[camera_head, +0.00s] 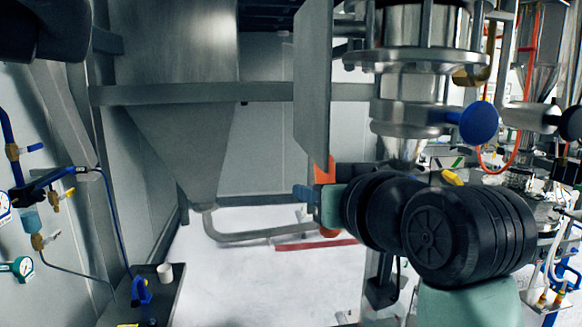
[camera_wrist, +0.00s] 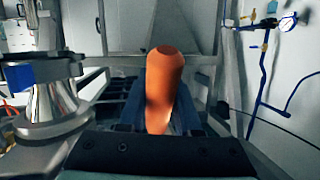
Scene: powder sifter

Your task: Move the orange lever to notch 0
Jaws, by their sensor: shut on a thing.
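The orange lever (camera_wrist: 163,88) stands up in the middle of the wrist view, with a rounded top. It lies between the two dark fingers of my gripper (camera_wrist: 160,108), which is shut on it. In the head view, an orange part of the lever (camera_head: 324,171) shows above my gripper (camera_head: 312,196), next to a vertical grey metal plate. Another orange patch shows just below the gripper. My black wrist and arm hide what lies behind and to the right. The notches and their numbers cannot be made out in either view.
A steel sifter column (camera_head: 415,115) with a blue knob (camera_head: 479,122) stands close above my arm. A horizontal grey beam (camera_head: 190,93) crosses in front of a large hopper (camera_head: 185,140). Blue hoses and gauges are at the left. The white floor (camera_head: 250,270) is mostly open.

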